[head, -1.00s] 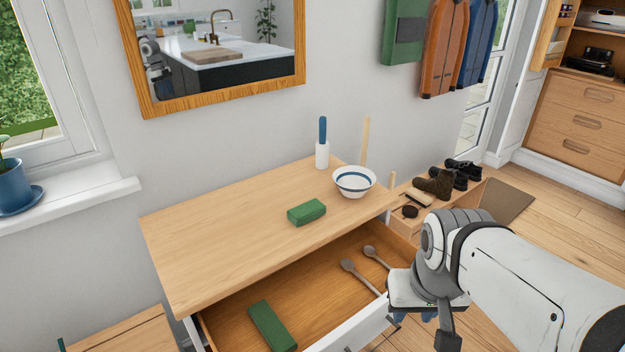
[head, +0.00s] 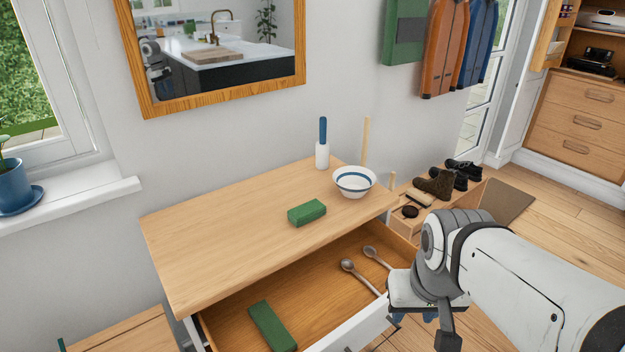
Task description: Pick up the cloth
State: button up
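No item is plainly a cloth. A green folded-looking block (head: 307,212) lies on the dresser top, and a similar green block (head: 272,326) lies in the open drawer (head: 310,290); I cannot tell whether either is cloth. My gripper (head: 424,322) is at the right, by the front right corner of the drawer, pointing down. It is well apart from both green blocks. Small blue patches (head: 429,316) show just under it; I cannot tell what they are. Its fingers are partly hidden, so its opening is unclear.
Two spoons (head: 358,274) lie in the drawer. A blue-rimmed white bowl (head: 354,182) and a white holder with a blue handle (head: 322,150) stand on the dresser top (head: 220,245). A shoe rack (head: 408,222) is to the right. The left dresser top is clear.

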aim_at(305, 213)
jog(key=u, duration=3.45)
jog(key=k, duration=1.45)
jog(key=z, duration=1.55)
jog(key=i, duration=1)
jog(key=z, duration=0.05)
